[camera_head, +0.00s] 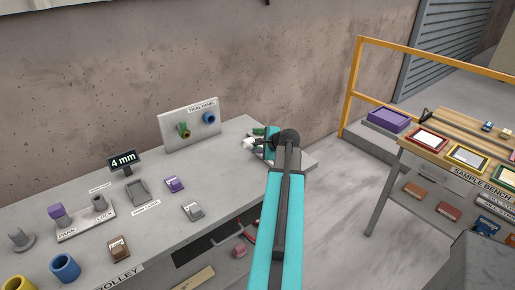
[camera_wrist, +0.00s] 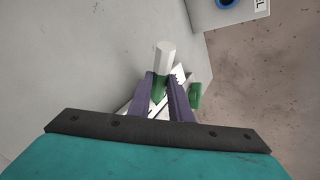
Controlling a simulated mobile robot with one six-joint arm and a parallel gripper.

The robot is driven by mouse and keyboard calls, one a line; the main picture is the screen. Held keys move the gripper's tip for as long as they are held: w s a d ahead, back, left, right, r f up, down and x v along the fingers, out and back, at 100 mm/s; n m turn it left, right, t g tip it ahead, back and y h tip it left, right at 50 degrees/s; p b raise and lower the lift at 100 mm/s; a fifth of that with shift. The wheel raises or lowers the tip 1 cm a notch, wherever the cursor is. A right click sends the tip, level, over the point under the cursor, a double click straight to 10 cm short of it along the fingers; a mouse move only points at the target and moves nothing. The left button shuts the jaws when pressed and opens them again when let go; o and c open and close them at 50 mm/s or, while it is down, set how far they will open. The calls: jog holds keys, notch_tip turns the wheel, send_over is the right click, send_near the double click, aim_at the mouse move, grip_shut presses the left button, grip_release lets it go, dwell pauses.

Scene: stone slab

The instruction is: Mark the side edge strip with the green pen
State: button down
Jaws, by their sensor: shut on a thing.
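My gripper (camera_wrist: 170,88) is shut on the green pen (camera_wrist: 165,57), which has a pale hexagonal body and a green part between the purple fingers. In the head view my gripper (camera_head: 257,143) is small and partly hidden by my arm, over the far right end of the grey trolley top (camera_head: 225,165). A white piece with dark marks (camera_wrist: 180,103) lies behind and below the fingers in the wrist view. Another green piece (camera_wrist: 196,95) is just right of the fingers. I cannot make out the side edge strip or whether the pen touches anything.
A panel (camera_head: 190,125) with a green and a blue holder stands at the trolley's back. A "4 mm" display (camera_head: 122,160), purple and grey blocks and cups occupy the left and middle. A sample bench (camera_head: 455,160) and yellow rail (camera_head: 440,55) are right, past open floor.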

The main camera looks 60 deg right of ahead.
jog(key=shift+w+a, duration=0.3)
jog(key=shift+a, duration=0.55)
dwell(1.6)
jog(key=shift+p, duration=0.3)
notch_tip(320, 180, up, 7)
jog(key=p, duration=0.4)
jog(key=shift+p, duration=0.35)
dwell(0.7)
